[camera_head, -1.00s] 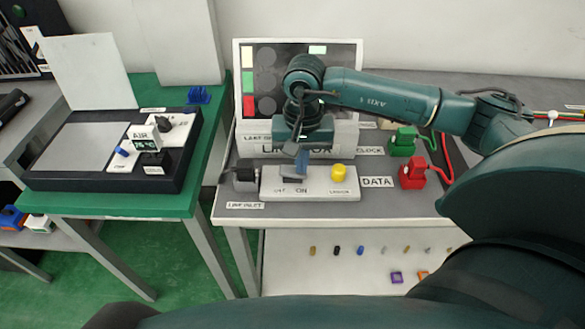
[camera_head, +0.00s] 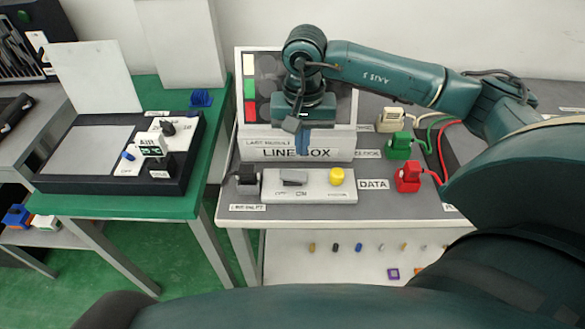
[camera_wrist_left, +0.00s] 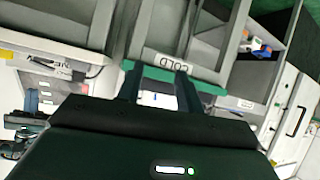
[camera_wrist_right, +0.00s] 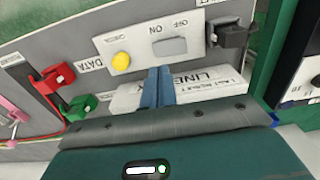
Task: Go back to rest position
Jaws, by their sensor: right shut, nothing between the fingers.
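My right gripper (camera_head: 302,152) hangs from my right arm, in front of the white LINE BOX (camera_head: 268,146) and above the back edge of the white switch panel (camera_head: 312,188). Its blue fingers are together and empty, apart from the grey rocker lever (camera_head: 294,178). In the right wrist view the shut fingers (camera_wrist_right: 158,72) point towards the panel, and the lever (camera_wrist_right: 170,46) is clear beyond them. My left gripper shows only in the left wrist view (camera_wrist_left: 160,75); its dark fingers are spread with nothing between them. The left arm's gripper is not in the head view.
A yellow button (camera_head: 336,176) is on the panel. Red (camera_head: 407,177) and green (camera_head: 398,146) plugs with cables stand to its right, below my right arm. A black fixture (camera_head: 110,180) sits on the green table at left. A gap separates the tables.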

